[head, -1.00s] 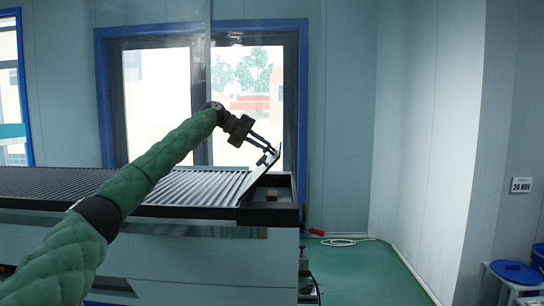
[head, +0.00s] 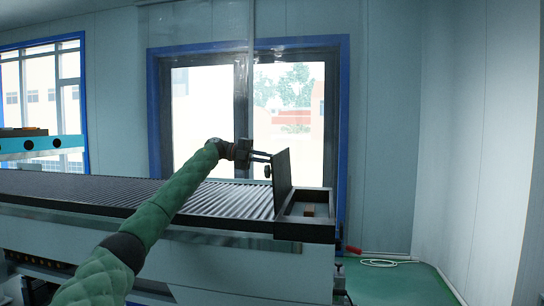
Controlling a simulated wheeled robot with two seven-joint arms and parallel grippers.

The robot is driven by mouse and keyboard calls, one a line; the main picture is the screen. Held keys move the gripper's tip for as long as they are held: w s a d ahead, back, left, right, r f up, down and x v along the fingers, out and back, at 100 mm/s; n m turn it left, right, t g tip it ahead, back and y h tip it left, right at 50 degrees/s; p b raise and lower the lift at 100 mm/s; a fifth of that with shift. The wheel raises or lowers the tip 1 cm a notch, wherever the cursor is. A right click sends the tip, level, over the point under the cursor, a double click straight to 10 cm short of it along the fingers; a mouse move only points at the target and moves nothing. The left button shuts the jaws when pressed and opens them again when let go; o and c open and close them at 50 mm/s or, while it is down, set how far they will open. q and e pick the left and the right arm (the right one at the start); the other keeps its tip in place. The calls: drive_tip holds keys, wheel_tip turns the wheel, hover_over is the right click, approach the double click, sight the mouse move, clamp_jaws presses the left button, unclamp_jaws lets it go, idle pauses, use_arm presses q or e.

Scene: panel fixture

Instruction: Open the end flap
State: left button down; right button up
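The end flap (head: 282,172) is a dark flat plate at the right end of the long ribbed machine. It stands about upright on its lower edge, beside an exposed shallow compartment (head: 311,204). My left gripper (head: 267,161) is at the flap's left face, near its upper part. Its thin fingers reach the plate or very close to it. A small round knob (head: 268,171) shows by the fingertips. I cannot tell whether the fingers are closed on anything. My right gripper is out of view.
The ribbed top (head: 120,192) of the machine runs to the left under my arm. A pale hose (head: 380,262) lies on the green floor at the right. Windows stand behind.

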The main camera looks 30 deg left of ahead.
use_arm(q)
drive_tip(key=shift+d+f, duration=0.15)
drive_tip(key=shift+f, duration=0.8)
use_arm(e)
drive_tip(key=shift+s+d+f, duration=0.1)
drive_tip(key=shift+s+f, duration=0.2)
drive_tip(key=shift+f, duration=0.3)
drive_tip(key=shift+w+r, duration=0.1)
use_arm(q)
drive_tip(key=c, duration=1.5)
unclamp_jaws()
drive_tip(key=shift+w+d, duration=0.1)
drive_tip(key=shift+w+r, duration=0.15)
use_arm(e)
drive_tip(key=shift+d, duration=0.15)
use_arm(q)
drive_tip(key=shift+r, duration=0.1)
drive_tip(key=shift+a, duration=0.2)
